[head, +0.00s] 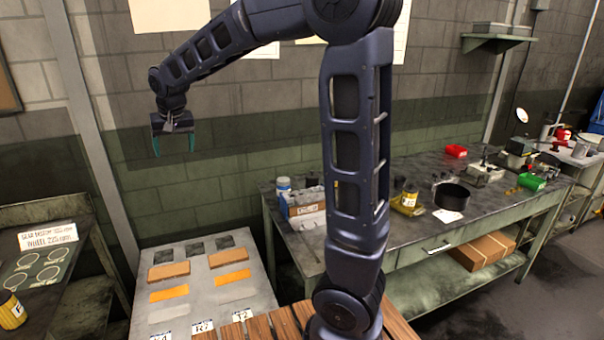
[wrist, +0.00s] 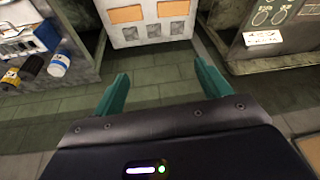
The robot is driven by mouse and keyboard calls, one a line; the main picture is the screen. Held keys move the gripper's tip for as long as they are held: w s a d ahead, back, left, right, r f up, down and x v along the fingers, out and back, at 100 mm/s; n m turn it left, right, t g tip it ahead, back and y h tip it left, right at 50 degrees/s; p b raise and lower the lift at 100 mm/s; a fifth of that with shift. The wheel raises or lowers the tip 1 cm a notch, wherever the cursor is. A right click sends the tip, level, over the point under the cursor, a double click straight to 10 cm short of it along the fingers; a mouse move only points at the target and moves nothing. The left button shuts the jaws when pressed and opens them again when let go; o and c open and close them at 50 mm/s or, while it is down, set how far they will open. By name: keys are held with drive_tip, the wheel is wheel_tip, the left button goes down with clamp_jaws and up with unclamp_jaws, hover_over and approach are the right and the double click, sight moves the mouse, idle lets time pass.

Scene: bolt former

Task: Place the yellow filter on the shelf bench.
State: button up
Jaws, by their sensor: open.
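A yellow cylinder with a dark top and a pale label (head: 12,311) stands on the left bench (head: 75,290), cut by the picture's left edge. I cannot tell which one is the filter. My gripper (head: 174,146) is open and empty, high in front of the wall, far from both. In the wrist view its two green fingers (wrist: 161,74) are spread apart. A cylinder with a yellow part (wrist: 10,78) shows at the left there.
A grey board (head: 205,290) with orange and brown blocks stands between the benches. The workbench holds a blue-and-white bottle (head: 283,184), a crate (head: 303,208), a black round pan (head: 451,196) and red and green bins. A cardboard box (head: 482,250) lies on its lower shelf.

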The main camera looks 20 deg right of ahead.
drive_tip(key=s+d+r, duration=0.2)
drive_tip(key=s+d, duration=0.2)
drive_tip(key=d, duration=0.8)
drive_tip(key=s+d+f+m, duration=0.1)
drive_tip(key=s+d+f, duration=0.1)
drive_tip(key=s+d, duration=0.8)
drive_tip(key=s+d+f+t+h, duration=0.1)
drive_tip(key=s+d+f, duration=0.2)
drive_tip(key=s+d, duration=0.6)
drive_tip(key=shift+s+d+m, duration=0.4)
drive_tip(key=shift+s, duration=0.65)
